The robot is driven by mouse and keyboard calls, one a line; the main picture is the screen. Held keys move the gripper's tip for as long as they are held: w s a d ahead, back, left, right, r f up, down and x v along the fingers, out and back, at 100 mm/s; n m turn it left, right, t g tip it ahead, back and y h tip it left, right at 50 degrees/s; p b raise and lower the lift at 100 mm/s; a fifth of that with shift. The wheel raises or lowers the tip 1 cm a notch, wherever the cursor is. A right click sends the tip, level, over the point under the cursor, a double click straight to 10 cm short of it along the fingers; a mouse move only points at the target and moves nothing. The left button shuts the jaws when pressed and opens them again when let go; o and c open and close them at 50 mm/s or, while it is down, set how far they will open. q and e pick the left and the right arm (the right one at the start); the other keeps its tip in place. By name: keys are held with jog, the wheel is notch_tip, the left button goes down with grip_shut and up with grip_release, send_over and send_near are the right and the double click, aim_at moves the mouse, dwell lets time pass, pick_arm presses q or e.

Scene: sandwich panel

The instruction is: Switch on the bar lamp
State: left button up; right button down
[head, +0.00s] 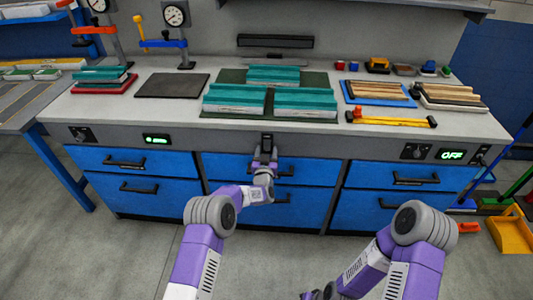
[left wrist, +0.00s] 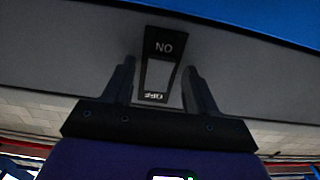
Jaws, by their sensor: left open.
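The bar lamp (head: 275,41) is a dark horizontal bar at the back of the bench in the head view; it looks unlit. A rocker switch (head: 267,139) sits on the grey front panel under the worktop's middle. In the left wrist view the switch (left wrist: 160,72) appears upside down, with a dark part marked ON and a pale part by the OFF label. My left gripper (head: 264,154) is open just in front of it, with its fingers (left wrist: 158,88) on either side of the switch; contact cannot be told. My right gripper (head: 319,294) is low at the bottom edge, mostly cut off.
Teal-topped stacks (head: 235,99) lie mid-bench, with a yellow clamp (head: 390,120) to their right. Blue drawers (head: 235,165) with protruding black handles are below the panel. Another panel control (head: 80,134) is at left, and a green OFF display (head: 452,154) at right.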

pick_arm(q)
jog(key=c, duration=1.1)
jog(key=shift+o, duration=0.2)
jog(key=shift+f+t, duration=0.15)
jog(key=shift+t, duration=0.55)
jog(key=o, duration=1.1)
jog(key=shift+c, duration=0.2)
